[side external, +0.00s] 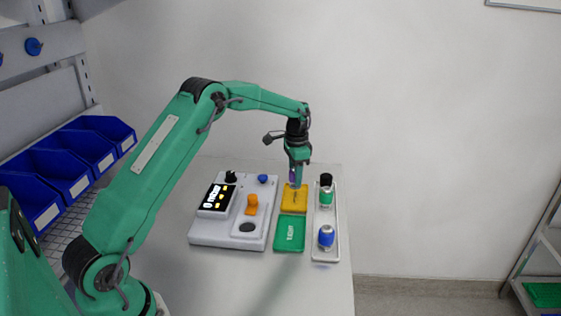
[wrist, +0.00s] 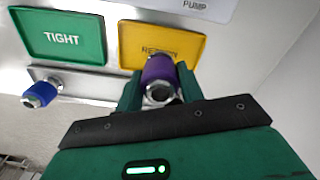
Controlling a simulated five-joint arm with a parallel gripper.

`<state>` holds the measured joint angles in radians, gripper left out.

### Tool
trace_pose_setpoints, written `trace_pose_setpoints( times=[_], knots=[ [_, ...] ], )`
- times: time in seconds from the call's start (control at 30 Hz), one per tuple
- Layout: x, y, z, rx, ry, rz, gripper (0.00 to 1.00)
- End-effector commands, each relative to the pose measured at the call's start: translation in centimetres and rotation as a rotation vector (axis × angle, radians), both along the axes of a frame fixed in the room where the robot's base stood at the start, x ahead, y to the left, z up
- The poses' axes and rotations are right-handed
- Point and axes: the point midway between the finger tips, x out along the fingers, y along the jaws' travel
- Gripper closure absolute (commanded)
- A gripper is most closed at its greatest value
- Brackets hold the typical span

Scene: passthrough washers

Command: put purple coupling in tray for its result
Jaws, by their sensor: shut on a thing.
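My gripper (side external: 293,181) is shut on the purple coupling (wrist: 158,72), also seen small between the fingers in the side view (side external: 293,174). In the side view it is over the yellow tray (side external: 300,205). In the wrist view the coupling covers part of the yellow tray's label (wrist: 128,38), which begins with "RE". I cannot tell whether the coupling touches the tray. The green tray (side external: 289,236) lies in front of the yellow one; its label reads "TIGHT" in the wrist view (wrist: 88,55).
A grey test unit (side external: 215,235) with a lit display (side external: 215,199), an orange clamp (side external: 251,205) and a blue knob (side external: 263,179) stands left of the trays. A white rack (side external: 317,255) on the right holds a green coupling (side external: 326,199) and a blue coupling (side external: 326,237).

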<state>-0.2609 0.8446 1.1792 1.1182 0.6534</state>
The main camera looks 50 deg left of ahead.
Motion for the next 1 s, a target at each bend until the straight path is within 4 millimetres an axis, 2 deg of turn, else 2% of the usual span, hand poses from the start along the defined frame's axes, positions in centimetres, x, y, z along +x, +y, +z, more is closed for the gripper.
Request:
trace_pose_setpoints(
  times=[0.17,0.5,1.0],
  knots=[
    [0.0,0.0,-0.3,0.000,0.000,0.000,0.89],
    [0.0,0.0,-3.6,0.000,0.000,0.000,0.89],
    [0.0,-0.1,-4.3,0.001,-0.001,0.000,0.89]
  ],
)
